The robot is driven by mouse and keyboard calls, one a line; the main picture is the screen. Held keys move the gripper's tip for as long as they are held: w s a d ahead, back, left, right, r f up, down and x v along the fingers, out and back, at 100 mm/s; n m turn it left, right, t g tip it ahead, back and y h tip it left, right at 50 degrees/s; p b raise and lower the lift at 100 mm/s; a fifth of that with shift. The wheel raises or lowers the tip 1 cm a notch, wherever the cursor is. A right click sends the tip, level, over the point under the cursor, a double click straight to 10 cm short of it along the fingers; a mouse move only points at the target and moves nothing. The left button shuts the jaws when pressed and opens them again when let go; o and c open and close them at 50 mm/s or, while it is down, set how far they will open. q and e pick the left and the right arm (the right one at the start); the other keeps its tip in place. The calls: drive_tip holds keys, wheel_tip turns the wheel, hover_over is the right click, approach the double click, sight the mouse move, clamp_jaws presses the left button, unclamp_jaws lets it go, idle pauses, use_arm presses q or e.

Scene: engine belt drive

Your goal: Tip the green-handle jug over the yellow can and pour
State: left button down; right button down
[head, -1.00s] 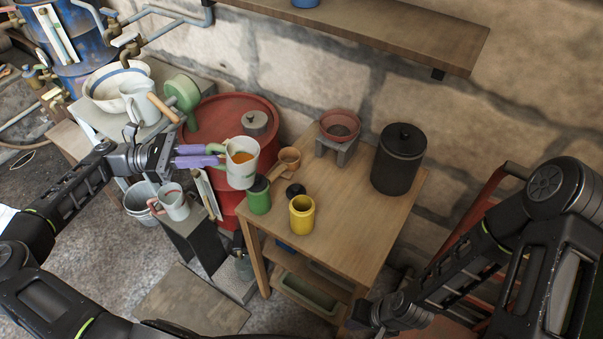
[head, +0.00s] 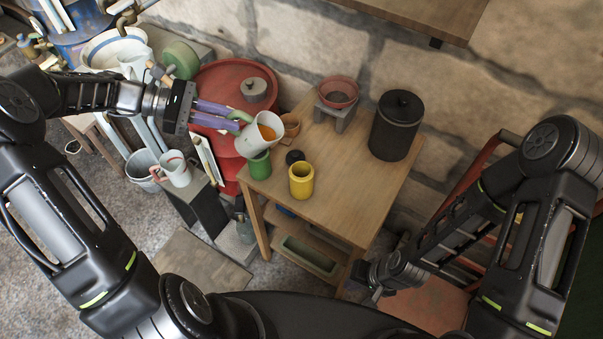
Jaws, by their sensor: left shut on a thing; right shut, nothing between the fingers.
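My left gripper (head: 226,117) is shut on the green handle of a white jug (head: 254,141) with orange liquid inside. The jug is tilted, its mouth turned toward the right, and is held above the table's left edge. The open yellow can (head: 301,181) stands upright on the table, to the right of and below the jug in the picture. I see no liquid leaving the jug. My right gripper (head: 372,284) is shut and empty, low at the right near the table's front corner, partly hidden.
A green can (head: 259,166) stands just under the jug. A black lid (head: 294,157), a brown cup (head: 291,125), a red bowl (head: 338,92) on a grey stand and a black canister (head: 396,126) share the wooden table (head: 352,195). The table's front right is clear.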

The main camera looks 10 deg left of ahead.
use_arm(q)
drive_tip(key=shift+r, duration=0.1)
drive_tip(key=shift+s, duration=0.1)
drive_tip(key=shift+s+d+r+y, duration=0.1)
drive_tip(key=shift+d+y, duration=0.1)
drive_tip(key=shift+y, duration=0.2)
drive_tip(key=shift+d, duration=0.2)
drive_tip(key=shift+d+r+y, duration=0.1)
drive_tip(key=shift+y, duration=0.3)
drive_tip(key=shift+d+y, duration=0.25)
drive_tip(key=shift+y, duration=0.15)
drive_tip(key=shift+d+r+y, duration=0.1)
drive_tip(key=shift+y, duration=0.2)
drive_tip(key=shift+d, duration=0.2)
